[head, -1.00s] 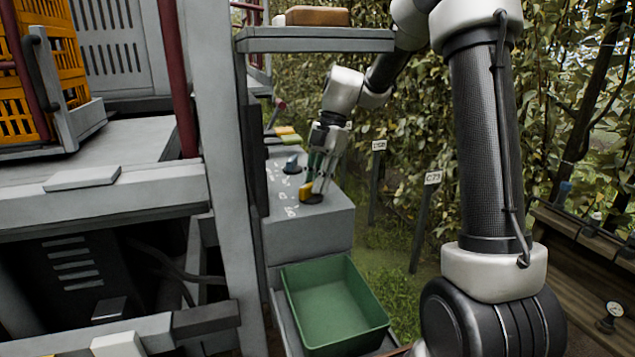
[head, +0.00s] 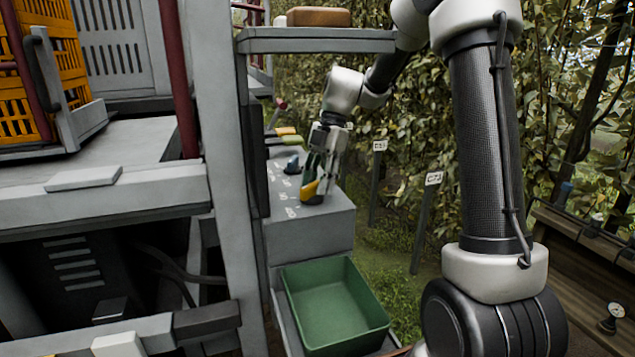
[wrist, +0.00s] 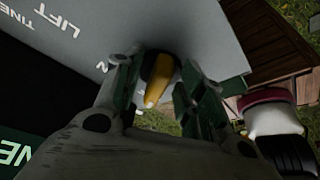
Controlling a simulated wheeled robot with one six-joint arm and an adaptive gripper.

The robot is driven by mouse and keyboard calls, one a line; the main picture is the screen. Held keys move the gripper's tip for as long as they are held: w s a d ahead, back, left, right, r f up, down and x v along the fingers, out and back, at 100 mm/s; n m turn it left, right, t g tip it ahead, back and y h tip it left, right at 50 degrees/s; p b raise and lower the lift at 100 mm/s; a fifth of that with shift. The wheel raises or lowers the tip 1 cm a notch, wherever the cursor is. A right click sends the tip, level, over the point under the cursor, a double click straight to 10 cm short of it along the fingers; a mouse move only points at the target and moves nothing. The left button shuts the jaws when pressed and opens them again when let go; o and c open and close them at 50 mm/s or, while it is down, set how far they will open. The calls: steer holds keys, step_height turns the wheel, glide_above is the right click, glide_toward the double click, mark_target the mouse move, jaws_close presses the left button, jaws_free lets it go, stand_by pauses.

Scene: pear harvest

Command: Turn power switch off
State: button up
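The power switch appears to be the yellow-handled rotary knob (head: 308,190) with a dark base, near the front right corner of the grey console. My gripper (head: 321,180) is down at this knob, pointing at the console top. In the wrist view, the yellow handle (wrist: 159,84) lies between the two green-sided fingers of my gripper (wrist: 163,78). The fingers stand apart, one on each side, with a gap visible on the right. Firm contact with the handle is not visible. The knob's markings are hidden or too small to read.
The grey console (head: 330,225) carries a blue-grey knob (head: 291,164) and several coloured controls farther back. A shelf (head: 315,42) overhangs it and a grey post (head: 222,170) stands to its left. A green bin (head: 335,308) sits below. Foliage is behind.

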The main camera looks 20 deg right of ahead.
steer(key=v, duration=1.2)
steer(key=shift+s, duration=0.1)
